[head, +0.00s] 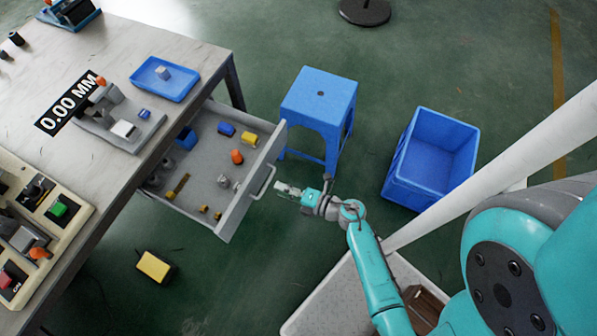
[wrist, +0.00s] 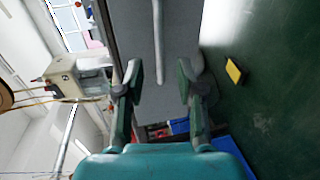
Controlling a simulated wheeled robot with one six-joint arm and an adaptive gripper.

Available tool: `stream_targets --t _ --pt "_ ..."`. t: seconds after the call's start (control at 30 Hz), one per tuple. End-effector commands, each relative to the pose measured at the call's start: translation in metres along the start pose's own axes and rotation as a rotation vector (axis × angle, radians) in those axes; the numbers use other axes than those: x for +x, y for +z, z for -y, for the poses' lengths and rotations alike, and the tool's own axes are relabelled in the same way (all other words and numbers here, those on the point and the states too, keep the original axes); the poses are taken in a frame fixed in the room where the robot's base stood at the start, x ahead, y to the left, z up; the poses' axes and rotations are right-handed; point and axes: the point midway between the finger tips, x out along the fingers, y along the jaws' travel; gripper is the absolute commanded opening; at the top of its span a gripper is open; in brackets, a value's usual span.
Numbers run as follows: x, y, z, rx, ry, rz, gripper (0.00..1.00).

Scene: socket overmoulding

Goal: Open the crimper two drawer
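A grey drawer (head: 243,213) stands pulled out from under the workbench, with several small coloured parts inside. Its bar handle (head: 264,182) is on the front panel; the handle also shows in the wrist view (wrist: 158,38) as a pale bar across the grey front. My gripper (head: 279,188) is just outside the drawer front, close to the handle. In the wrist view my gripper (wrist: 160,82) has its two fingers spread apart, with the handle in line between them. Whether a finger touches the handle cannot be told. No label naming the drawer is readable.
The workbench (head: 190,50) carries a device with a 0.00 MM display (head: 66,104), a blue tray (head: 180,92) and a button panel (head: 75,203). A blue stool (head: 320,95) stands close behind the drawer. A blue crate (head: 432,190) and a yellow pedal (head: 153,266) are on the floor.

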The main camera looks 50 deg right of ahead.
Motion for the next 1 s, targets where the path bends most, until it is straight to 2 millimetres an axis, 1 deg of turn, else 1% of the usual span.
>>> stream_targets --t 0.03,0.2,0.4,0.63,1.0 --pt "-0.008 0.0 0.001 0.003 -0.001 0.005 0.37" --pt "-0.027 0.001 0.001 0.002 -0.001 0.004 0.37" --pt "-0.044 0.001 0.0 0.001 0.0 0.004 0.37" --pt "-0.053 -0.001 0.001 0.0 -0.001 0.0 0.37" --pt "-0.054 -0.001 0.0 0.0 -0.001 0.0 0.37"
